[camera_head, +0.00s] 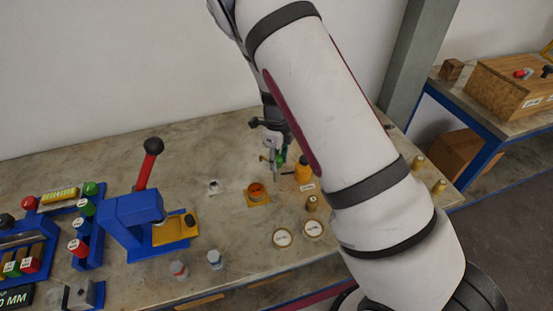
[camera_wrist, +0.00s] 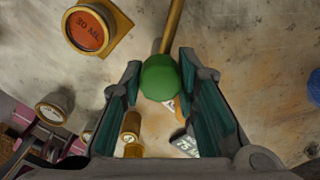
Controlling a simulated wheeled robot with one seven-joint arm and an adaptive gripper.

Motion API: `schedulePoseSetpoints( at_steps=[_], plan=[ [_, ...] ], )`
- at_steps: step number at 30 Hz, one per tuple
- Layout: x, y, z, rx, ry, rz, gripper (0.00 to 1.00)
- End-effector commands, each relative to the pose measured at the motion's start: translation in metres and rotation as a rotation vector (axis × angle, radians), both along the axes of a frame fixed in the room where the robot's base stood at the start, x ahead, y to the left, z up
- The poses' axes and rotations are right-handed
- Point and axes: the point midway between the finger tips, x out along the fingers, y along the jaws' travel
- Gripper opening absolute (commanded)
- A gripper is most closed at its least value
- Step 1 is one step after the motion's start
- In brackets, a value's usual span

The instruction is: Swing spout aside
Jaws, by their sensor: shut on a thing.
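A brass rod (camera_wrist: 172,27) with a green knob (camera_wrist: 160,78) on its end is the likely spout; it runs up out of the wrist view. My gripper (camera_wrist: 160,66) has its green-padded fingers on either side of the knob, shut on it. In the head view my gripper (camera_head: 273,152) is above the back of the bench, with green (camera_head: 283,158) showing beside it. A round cup marked 30 ML (camera_wrist: 86,30), orange inside, sits on a yellow plate at the upper left of the wrist view; it also shows in the head view (camera_head: 256,191). My arm hides part of the scene.
A yellow-orange vessel (camera_head: 302,170) stands close right of my gripper.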

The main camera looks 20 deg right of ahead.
Motion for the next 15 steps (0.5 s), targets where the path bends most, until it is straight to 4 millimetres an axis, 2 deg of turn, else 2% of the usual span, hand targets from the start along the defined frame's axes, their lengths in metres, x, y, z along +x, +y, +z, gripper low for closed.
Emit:
schedulePoseSetpoints(
  at_steps=[15],
  plan=[
    [0.0004, 0.0001, 0.0001, 0.000, -0.001, -0.034, 0.00]
  ],
)
